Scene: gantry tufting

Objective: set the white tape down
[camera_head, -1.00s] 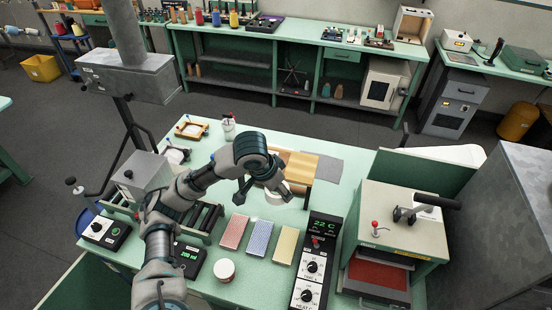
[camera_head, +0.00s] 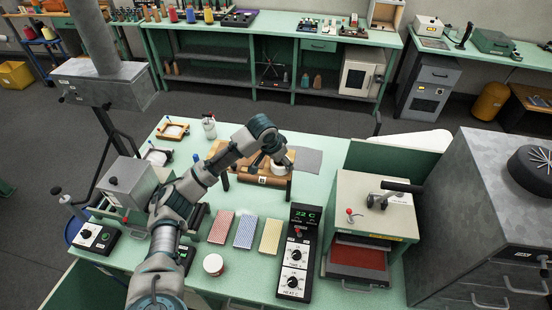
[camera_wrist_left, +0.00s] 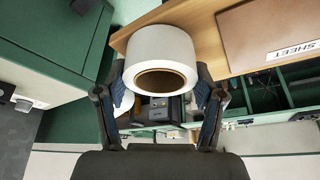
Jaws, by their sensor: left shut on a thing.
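My left gripper (camera_head: 277,161) is shut on the white tape (camera_head: 287,161), above the wooden stand (camera_head: 232,160) on the green bench. In the left wrist view the tape (camera_wrist_left: 160,45) is a wide white roll with a brown core, held between the two fingers of the gripper (camera_wrist_left: 160,88). A wooden board edge (camera_wrist_left: 150,17) and a brown sheet labelled SHEET (camera_wrist_left: 265,35) show beside and beyond the roll. Whether the tape touches the wood cannot be told. My right gripper is not in view.
Pink, blue and yellow patterned cards (camera_head: 244,233) lie in front of the stand. A heat control box (camera_head: 295,255) and a press (camera_head: 368,225) stand to the right. A round white-lidded jar (camera_head: 213,265) is nearer.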

